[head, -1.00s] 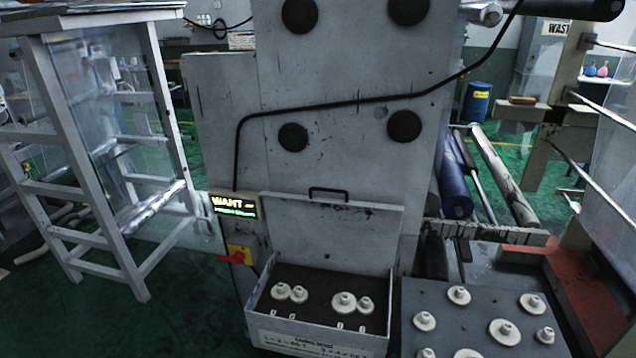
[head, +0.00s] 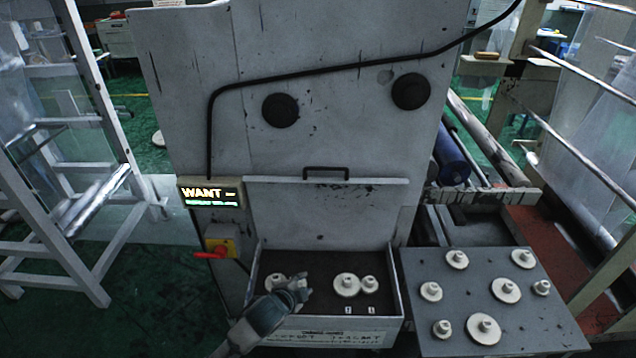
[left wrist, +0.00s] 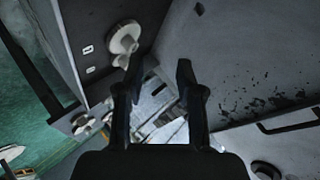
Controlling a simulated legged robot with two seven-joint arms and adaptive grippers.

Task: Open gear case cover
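The gear case (head: 330,330) is a pale box with a dark floor, its inside in plain view from above. A light grey cover panel (head: 325,215) stands upright at its back, against the machine face. A black handle (head: 326,172) is at the panel's upper edge. It also shows in the left wrist view (left wrist: 290,121). My left gripper (head: 303,287) is over the left part of the box, below the handle, partly hiding the gears there. In the left wrist view its fingers (left wrist: 160,80) are apart with nothing between them. My right gripper is not in view.
White gears (head: 346,284) sit in the box. A grey table (head: 465,285) on the right holds several more. A red-handled switch (head: 220,246) and lit display (head: 210,194) are left of the panel. A white ladder-like frame (head: 85,150) stands at left.

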